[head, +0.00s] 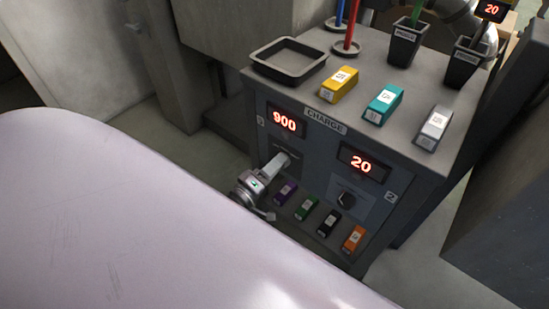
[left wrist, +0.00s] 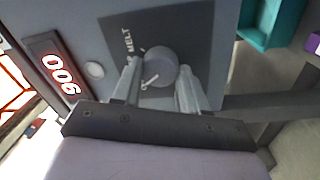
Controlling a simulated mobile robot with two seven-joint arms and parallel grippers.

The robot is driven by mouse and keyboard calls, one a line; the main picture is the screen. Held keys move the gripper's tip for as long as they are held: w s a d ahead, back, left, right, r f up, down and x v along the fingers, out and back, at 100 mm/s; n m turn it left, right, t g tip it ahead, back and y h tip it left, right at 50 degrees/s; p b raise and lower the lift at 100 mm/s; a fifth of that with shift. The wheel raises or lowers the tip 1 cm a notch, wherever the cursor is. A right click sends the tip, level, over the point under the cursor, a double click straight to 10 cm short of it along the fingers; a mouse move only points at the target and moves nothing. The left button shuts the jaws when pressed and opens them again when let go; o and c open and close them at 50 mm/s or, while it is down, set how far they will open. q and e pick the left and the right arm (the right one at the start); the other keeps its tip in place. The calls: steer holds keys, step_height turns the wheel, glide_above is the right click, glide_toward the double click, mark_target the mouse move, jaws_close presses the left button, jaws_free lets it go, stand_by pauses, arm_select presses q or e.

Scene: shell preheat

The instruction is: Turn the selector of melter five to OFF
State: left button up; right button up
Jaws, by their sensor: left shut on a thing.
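The selector (left wrist: 160,68) is a round grey knob on a dark plate lettered MELT in the left wrist view. My left gripper (left wrist: 156,84) is shut on the selector, one finger on each side. In the head view my left gripper (head: 277,164) reaches the cabinet front below a red display (head: 285,120) reading 900, and hides the selector there. The small label (head: 260,121) beside that display is too small to read. My right gripper is not in view.
Several coloured blocks line the ledge below, including a purple block (head: 286,191) close to my gripper. The cabinet top holds a tray (head: 289,77), yellow, teal and grey blocks, and dark cups.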

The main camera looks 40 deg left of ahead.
arm_select(q)
steer(key=shift+n, duration=0.8)
steer(key=o, duration=1.1)
steer(key=shift+c, duration=0.2)
steer(key=s+p, duration=0.1)
steer(key=s, duration=0.6)
steer(key=shift+a+f, duration=0.25)
steer(key=shift+f, duration=0.05)
